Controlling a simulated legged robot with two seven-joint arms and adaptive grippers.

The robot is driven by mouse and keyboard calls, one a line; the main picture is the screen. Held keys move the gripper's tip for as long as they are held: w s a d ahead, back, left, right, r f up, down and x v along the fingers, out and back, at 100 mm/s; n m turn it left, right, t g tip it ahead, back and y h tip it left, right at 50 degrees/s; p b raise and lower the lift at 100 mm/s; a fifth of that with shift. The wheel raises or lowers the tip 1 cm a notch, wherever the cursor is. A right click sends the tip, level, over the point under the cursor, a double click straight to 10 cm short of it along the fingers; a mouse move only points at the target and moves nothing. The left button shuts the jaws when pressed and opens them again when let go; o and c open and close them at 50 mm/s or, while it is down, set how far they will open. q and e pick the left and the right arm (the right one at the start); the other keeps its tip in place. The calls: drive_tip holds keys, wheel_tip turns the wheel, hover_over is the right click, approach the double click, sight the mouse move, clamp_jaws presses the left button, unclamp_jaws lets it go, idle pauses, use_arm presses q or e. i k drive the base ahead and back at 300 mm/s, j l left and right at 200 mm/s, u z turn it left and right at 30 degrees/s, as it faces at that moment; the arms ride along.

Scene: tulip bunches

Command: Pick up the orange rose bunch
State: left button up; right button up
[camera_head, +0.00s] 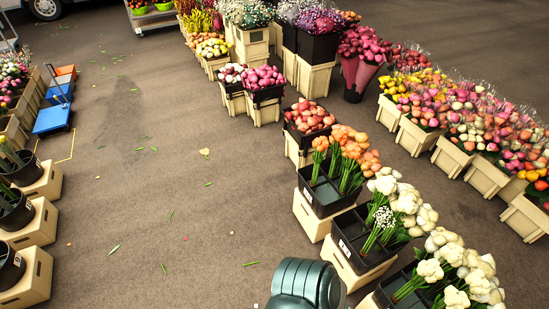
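Several orange rose bunches (348,146) stand in a black bucket (325,196) on a cream crate (309,218), right of the middle. Their green stems show and the heads lean to the right. A dark green-grey rounded part at the bottom edge, right of centre, looks like part of my own arm. It is below and left of the orange roses, with clear space between. Neither my left nor my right gripper can be seen, so their fingers are out of view.
White flowers (401,204) fill black buckets just in front of the orange ones. A crate of salmon-red blooms (309,117) stands behind. Rows of pink and mixed flowers (475,117) line the right. A blue trolley (52,118) is at the left. The paved aisle is open, with scattered leaves.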

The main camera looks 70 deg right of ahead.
sight(321, 143)
drive_tip(key=z, duration=2.8)
drive_tip(key=i+j+z, duration=0.6)
drive_tip(key=i+j, duration=0.2)
